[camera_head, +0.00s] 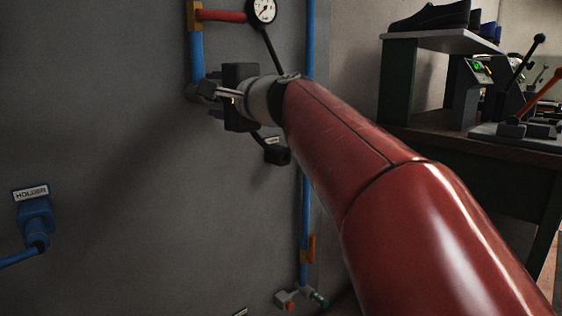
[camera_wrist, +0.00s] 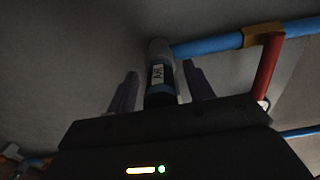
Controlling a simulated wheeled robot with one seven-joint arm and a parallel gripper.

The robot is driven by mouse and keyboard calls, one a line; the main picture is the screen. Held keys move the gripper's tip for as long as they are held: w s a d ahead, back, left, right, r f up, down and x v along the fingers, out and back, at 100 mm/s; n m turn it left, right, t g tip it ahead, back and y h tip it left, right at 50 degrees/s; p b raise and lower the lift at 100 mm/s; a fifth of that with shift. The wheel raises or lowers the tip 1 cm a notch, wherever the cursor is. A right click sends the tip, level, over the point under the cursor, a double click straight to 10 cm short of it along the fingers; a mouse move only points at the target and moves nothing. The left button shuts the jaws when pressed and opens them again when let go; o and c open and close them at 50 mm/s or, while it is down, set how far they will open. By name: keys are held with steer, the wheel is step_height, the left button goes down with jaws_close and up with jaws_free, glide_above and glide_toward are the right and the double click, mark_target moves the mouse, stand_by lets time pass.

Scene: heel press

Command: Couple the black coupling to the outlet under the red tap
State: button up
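My gripper (camera_head: 218,94) is at the grey outlet (camera_head: 194,93) at the foot of the blue pipe, below the red tap (camera_head: 222,16). The tap also shows in the wrist view (camera_wrist: 268,65). The cylinder lines up with the outlet's grey end (camera_wrist: 158,48). In the head view a dark piece (camera_head: 207,88) sits at the outlet. Whether this is the black coupling, and how it is seated, I cannot tell.
A black fitting (camera_head: 277,155) hangs below my wrist beside a small label. A blue coupling (camera_head: 37,220) sits at the HOLDER sign at left. A gauge (camera_head: 262,10) is above. A bench (camera_head: 470,145) with tools and shoes stands at right.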

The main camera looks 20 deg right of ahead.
steer(key=v, duration=0.8)
steer(key=s+a+f+n+g+h+p, duration=0.1)
steer(key=s+a+f+n+g, duration=0.2)
steer(key=f, duration=0.6)
steer(key=s+a+f+n+g+h+p, duration=0.1)
steer(key=s+f+n+g, duration=0.3)
steer(key=f, duration=0.4)
steer(key=s+d+f+n+g+h+p, duration=0.1)
steer(key=s+d+f+n+g+h, duration=0.1)
steer(key=s+f, duration=0.4)
steer(key=s+d+f+n+g+h+p, duration=0.1)
steer(key=s+f+n, duration=0.4)
steer(key=f, duration=0.6)
steer(key=s+d+g+h, duration=0.1)
steer(key=s, duration=0.1)
steer(key=shift+s+f, duration=0.25)
steer(key=shift+s, duration=0.1)
